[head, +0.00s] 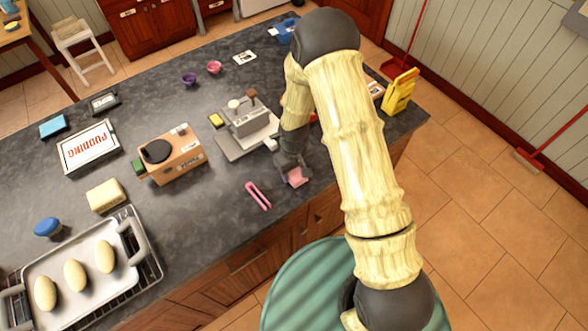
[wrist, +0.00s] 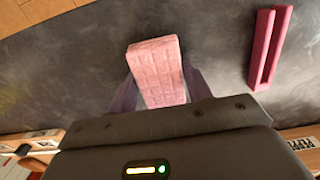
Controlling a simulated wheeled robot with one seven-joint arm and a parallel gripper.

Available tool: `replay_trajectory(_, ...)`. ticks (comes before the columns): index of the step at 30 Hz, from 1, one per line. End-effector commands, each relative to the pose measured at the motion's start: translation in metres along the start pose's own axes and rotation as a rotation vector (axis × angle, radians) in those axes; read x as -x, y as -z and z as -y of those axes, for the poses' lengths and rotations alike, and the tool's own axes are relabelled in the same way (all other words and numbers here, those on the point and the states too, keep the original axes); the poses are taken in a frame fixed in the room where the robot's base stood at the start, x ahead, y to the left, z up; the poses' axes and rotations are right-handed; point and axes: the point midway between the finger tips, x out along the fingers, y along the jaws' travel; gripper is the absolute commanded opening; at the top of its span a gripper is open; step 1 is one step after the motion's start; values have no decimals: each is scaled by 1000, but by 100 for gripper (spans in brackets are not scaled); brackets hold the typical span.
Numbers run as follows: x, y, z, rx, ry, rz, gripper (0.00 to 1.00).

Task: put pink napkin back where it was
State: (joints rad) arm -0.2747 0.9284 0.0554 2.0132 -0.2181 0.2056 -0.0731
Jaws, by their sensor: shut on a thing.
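The pink napkin (head: 296,177) is a small folded pink block near the front edge of the dark countertop, below my arm in the head view. In the wrist view the napkin (wrist: 158,70) shows a quilted pattern and sits between the two fingers. My gripper (head: 290,165) is shut on it; the gripper also shows in the wrist view (wrist: 160,92). The fingers lie along both sides of the napkin. I cannot tell whether the napkin touches the counter.
A grey appliance (head: 247,128) and a cardboard box (head: 171,156) stand behind. A tray of rolls (head: 80,268) is at the left front. A yellow item (head: 400,91) stands at the right end. The counter's front edge is close.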

Motion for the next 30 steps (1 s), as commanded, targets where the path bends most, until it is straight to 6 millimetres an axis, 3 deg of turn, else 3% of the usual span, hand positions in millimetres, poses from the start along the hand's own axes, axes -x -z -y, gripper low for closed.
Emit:
replay_trajectory(14, -11, 0, 0, -1, 0, 0, 25)
replay_trajectory(15, -10, 0, 0, -1, 0, 0, 55)
replay_trajectory(18, -10, 0, 0, -1, 0, 0, 71)
replay_trajectory(30, -5, 0, 0, -1, 0, -1, 71)
